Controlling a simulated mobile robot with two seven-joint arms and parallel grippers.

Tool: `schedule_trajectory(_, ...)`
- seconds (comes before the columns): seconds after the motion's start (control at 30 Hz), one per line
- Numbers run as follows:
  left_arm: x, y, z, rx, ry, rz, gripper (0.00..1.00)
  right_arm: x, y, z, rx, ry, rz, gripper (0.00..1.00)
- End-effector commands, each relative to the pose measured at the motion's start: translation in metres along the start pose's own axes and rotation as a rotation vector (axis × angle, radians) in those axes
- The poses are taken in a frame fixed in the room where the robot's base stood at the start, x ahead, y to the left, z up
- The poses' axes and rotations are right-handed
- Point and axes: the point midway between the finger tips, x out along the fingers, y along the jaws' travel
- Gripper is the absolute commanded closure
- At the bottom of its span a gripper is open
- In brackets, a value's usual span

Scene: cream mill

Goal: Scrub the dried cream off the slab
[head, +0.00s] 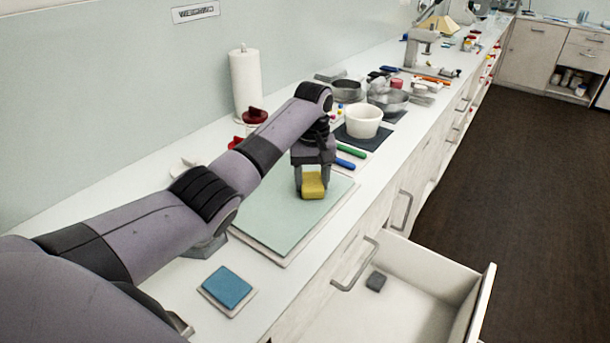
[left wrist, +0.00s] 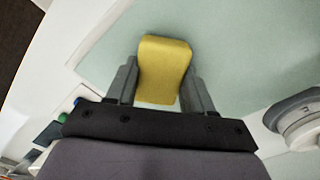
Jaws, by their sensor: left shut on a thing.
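The pale green slab (head: 270,222) lies on the counter along its front edge. My left gripper (head: 313,190) is over the far right part of the slab, pointing down. It is shut on a yellow sponge (head: 314,183), which also shows between the two fingers in the left wrist view (left wrist: 163,68). The sponge is at or just above the slab's surface; I cannot tell if it touches. No dried cream stands out on the visible slab (left wrist: 240,45); my arm and gripper hide part of it. My right gripper is not in view.
A blue sponge-like block (head: 227,287) lies on a small tray at the near front. An open drawer (head: 400,300) with a small dark block (head: 376,281) juts out below the counter.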

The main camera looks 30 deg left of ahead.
Motion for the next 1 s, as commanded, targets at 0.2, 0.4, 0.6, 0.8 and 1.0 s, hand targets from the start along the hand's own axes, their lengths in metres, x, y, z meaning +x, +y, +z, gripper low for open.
schedule_trajectory(0.2,-0.001,0.01,0.008,0.0,0.0,-0.001,0.77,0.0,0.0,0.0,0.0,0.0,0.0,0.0)
schedule_trajectory(0.4,-0.001,0.009,0.008,-0.001,0.002,0.0,0.77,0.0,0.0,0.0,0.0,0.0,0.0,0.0)
schedule_trajectory(0.6,-0.014,0.009,0.007,-0.002,0.005,0.002,0.77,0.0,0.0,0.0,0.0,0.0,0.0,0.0)
schedule_trajectory(0.8,-0.035,0.009,0.007,-0.002,0.005,0.002,0.77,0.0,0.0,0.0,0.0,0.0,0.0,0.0)
schedule_trajectory(1.0,-0.054,0.009,0.007,-0.002,0.005,0.002,0.77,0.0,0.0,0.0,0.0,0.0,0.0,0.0)
